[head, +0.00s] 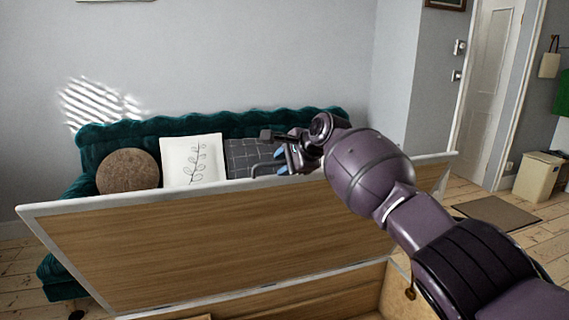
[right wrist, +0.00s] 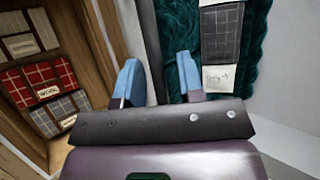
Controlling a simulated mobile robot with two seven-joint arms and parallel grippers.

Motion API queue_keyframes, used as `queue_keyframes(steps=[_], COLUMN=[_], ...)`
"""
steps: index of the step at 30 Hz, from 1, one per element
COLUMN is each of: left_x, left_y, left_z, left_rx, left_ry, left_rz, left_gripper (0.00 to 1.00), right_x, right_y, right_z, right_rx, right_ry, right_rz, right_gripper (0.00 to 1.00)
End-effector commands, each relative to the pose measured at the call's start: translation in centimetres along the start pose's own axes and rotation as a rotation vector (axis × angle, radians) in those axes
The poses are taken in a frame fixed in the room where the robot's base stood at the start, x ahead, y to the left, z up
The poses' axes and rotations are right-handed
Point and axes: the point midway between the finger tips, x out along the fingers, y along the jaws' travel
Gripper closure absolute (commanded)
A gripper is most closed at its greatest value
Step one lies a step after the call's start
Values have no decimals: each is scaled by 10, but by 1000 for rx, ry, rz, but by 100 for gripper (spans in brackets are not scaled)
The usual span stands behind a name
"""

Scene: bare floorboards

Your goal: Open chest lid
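The chest lid (head: 200,240) stands raised in the head view, its wooden inner face toward me and its pale rim along the top. The chest (head: 290,300) shows only partly below it. My right gripper (head: 278,156) is by the lid's top edge, right of the middle, partly hidden by my own wrist. In the right wrist view the two blue fingers (right wrist: 161,80) are apart, so it is open. A pale and dark strip passes behind and between them; I cannot tell whether they touch the lid. My left gripper is not in view.
Folded, labelled cloths (right wrist: 45,80) lie inside the chest in the right wrist view. A green sofa (head: 95,155) with cushions (head: 191,161) stands close behind the lid. A door mat (head: 497,212) and a bin (head: 540,176) are at the right, with bare floorboards around them.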

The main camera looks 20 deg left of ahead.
Motion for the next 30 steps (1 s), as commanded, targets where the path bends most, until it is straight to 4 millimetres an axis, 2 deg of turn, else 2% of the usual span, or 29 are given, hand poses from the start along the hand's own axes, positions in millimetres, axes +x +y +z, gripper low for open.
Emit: queue_keyframes(steps=[5, 12, 15, 24, 30], left_x=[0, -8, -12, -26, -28], left_y=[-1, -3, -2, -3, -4], left_z=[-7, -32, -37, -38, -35], left_rx=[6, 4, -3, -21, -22], left_ry=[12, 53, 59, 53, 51], left_rz=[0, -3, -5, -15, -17], left_gripper=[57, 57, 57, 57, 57], right_x=[-4, -37, -54, -96, -108], right_y=[1, -6, -6, -4, -1], right_z=[0, 4, 4, 2, 1], right_rx=[2, -5, -6, -4, -1], right_ry=[0, 3, 4, 2, 1], right_rz=[3, -5, -6, -5, -1], right_gripper=[62, 62, 62, 62, 62])
